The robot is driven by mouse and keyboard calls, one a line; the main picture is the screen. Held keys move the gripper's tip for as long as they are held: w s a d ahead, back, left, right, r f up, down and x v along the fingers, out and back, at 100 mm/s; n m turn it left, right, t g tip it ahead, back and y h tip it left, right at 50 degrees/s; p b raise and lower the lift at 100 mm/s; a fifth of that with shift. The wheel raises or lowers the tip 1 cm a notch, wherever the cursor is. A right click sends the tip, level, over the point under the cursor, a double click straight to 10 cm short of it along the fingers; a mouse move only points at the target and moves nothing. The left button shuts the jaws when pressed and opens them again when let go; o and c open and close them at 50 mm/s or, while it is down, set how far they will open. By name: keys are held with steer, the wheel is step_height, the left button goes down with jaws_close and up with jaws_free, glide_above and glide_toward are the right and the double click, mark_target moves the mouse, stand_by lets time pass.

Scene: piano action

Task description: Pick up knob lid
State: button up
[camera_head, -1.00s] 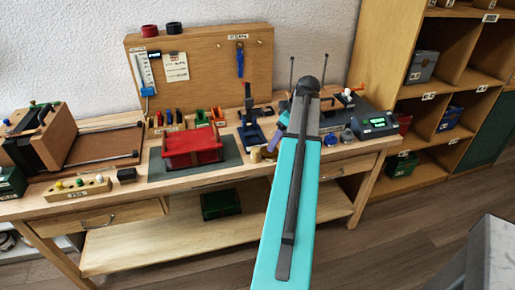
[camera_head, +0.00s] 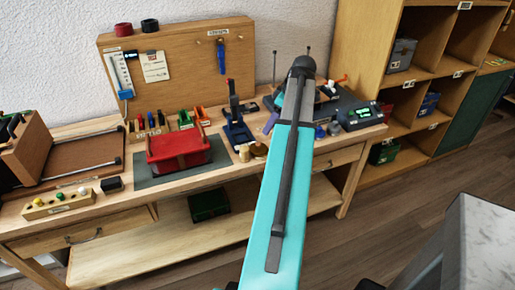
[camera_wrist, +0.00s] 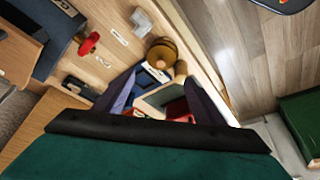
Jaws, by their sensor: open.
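A round golden-brown piece (camera_wrist: 162,53) with a raised knob-like middle appears to be the knob lid. It sits on the bench beside a small tan cylinder (camera_wrist: 181,68). In the head view, the round piece (camera_head: 258,149) is on the bench right of the red box. My gripper (camera_wrist: 162,82) is open, its two purple-grey fingers wide apart. In the wrist view the round piece is just beyond the fingertips, near the middle of the gap, and not held. In the head view my arm hides most of the gripper.
The red box (camera_head: 178,152) stands on a dark mat. A blue stand (camera_head: 237,131) is close behind the round piece. A device with a green display (camera_head: 358,115) is to the right. A wooden pegboard (camera_head: 180,70) backs the bench. Open floor lies in front.

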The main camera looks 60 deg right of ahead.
steer(key=p, duration=0.1)
glide_above(260, 144)
steer(key=s, duration=0.2)
steer(key=shift+s+d+f, duration=0.1)
steer(key=shift+d+f, duration=0.05)
steer(key=shift+f, duration=1.6)
steer(key=shift+d+f, duration=0.1)
steer(key=shift+f, duration=1.6)
steer(key=shift+p+x, duration=1.1)
steer(key=shift+x, duration=1.55)
steer(key=shift+s+a, duration=0.1)
steer(key=c, duration=0.8)
steer(key=shift+r, duration=0.15)
